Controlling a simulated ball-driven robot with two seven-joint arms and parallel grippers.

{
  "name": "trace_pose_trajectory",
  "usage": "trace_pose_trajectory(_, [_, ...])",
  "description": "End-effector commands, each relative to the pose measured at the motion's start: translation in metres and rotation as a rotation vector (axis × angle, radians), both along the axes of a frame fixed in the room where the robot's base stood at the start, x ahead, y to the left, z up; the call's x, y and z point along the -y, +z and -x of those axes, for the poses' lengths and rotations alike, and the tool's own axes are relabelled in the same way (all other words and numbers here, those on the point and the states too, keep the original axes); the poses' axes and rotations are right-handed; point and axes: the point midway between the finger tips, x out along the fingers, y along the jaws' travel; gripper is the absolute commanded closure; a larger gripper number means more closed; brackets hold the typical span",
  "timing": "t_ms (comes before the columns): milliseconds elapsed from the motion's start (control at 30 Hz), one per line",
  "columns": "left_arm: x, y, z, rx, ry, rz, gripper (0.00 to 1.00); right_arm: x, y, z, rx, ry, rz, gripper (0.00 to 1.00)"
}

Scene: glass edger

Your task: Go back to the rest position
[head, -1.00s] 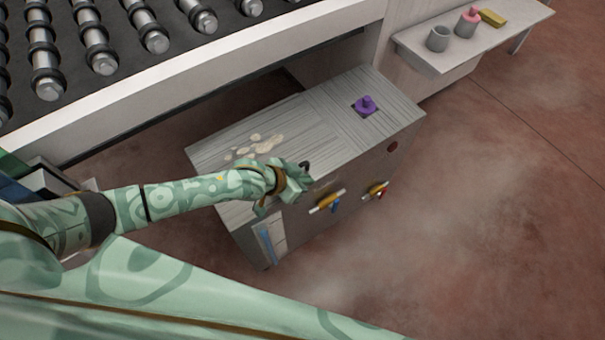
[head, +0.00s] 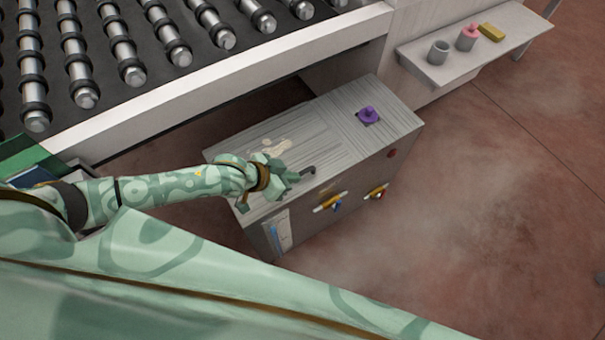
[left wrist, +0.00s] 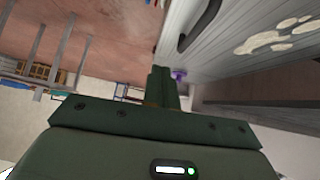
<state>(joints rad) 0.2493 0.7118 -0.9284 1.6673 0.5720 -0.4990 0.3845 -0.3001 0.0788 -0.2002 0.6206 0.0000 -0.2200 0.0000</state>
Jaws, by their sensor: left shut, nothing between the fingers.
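My left gripper (head: 292,177) is shut and empty, near the front top edge of a grey cabinet (head: 345,120). In the left wrist view its closed fingers (left wrist: 164,88) point away from the camera. A dark curved handle (head: 308,171) on the cabinet is close to the fingertips; it also shows in the left wrist view (left wrist: 200,27), apart from the fingers. My right gripper is not in view.
The cabinet has a purple knob (head: 368,115) on top and two yellow-handled valves (head: 330,201) in front. A roller conveyor (head: 130,60) stands behind it. A shelf (head: 430,72) at the upper right holds a grey cup (head: 438,52). The floor on the right is clear.

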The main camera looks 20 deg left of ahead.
Motion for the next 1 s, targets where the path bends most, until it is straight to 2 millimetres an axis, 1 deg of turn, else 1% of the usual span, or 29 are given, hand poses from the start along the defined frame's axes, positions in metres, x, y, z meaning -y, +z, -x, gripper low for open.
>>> trace_pose_trajectory(33, [-0.003, 0.006, 0.004, 0.0, 0.001, -0.001, 1.0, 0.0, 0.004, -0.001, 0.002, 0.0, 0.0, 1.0])
trace_pose_trajectory(100, [-0.005, 0.01, 0.006, 0.001, 0.001, 0.0, 1.0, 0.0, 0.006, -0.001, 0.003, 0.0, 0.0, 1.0])
trace_pose_trajectory(400, [-0.005, 0.011, 0.009, 0.002, -0.002, 0.001, 1.0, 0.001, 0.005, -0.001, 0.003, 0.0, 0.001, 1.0])
trace_pose_trajectory(467, [0.003, 0.013, 0.013, 0.009, -0.014, -0.002, 1.0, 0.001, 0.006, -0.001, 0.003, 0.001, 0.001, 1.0])
trace_pose_trajectory(533, [0.022, 0.022, 0.023, 0.035, -0.043, -0.023, 1.0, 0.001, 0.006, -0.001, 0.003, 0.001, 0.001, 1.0])
trace_pose_trajectory(567, [0.032, 0.028, 0.029, 0.053, -0.056, -0.043, 1.0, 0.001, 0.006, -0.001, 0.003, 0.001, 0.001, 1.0])
trace_pose_trajectory(600, [0.042, 0.039, 0.036, 0.082, -0.067, -0.075, 1.0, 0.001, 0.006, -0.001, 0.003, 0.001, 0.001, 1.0])
trace_pose_trajectory(633, [0.046, 0.048, 0.041, 0.104, -0.067, -0.11, 1.0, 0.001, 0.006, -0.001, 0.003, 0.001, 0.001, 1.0])
trace_pose_trajectory(667, [0.045, 0.057, 0.044, 0.126, -0.06, -0.151, 1.0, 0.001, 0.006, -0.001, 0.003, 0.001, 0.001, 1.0])
trace_pose_trajectory(733, [0.032, 0.076, 0.053, 0.157, -0.023, -0.262, 1.0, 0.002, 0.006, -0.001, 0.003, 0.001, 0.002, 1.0])
trace_pose_trajectory(767, [0.022, 0.083, 0.057, 0.162, 0.001, -0.312, 1.0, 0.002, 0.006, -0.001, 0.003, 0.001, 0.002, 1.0])
trace_pose_trajectory(800, [0.007, 0.09, 0.063, 0.159, 0.03, -0.377, 1.0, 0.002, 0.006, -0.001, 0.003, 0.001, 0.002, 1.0])
trace_pose_trajectory(900, [-0.033, 0.104, 0.08, 0.129, 0.102, -0.527, 1.0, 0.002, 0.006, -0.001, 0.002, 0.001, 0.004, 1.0])
trace_pose_trajectory(1000, [-0.066, 0.114, 0.098, 0.084, 0.157, -0.642, 1.0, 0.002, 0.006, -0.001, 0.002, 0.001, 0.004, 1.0])
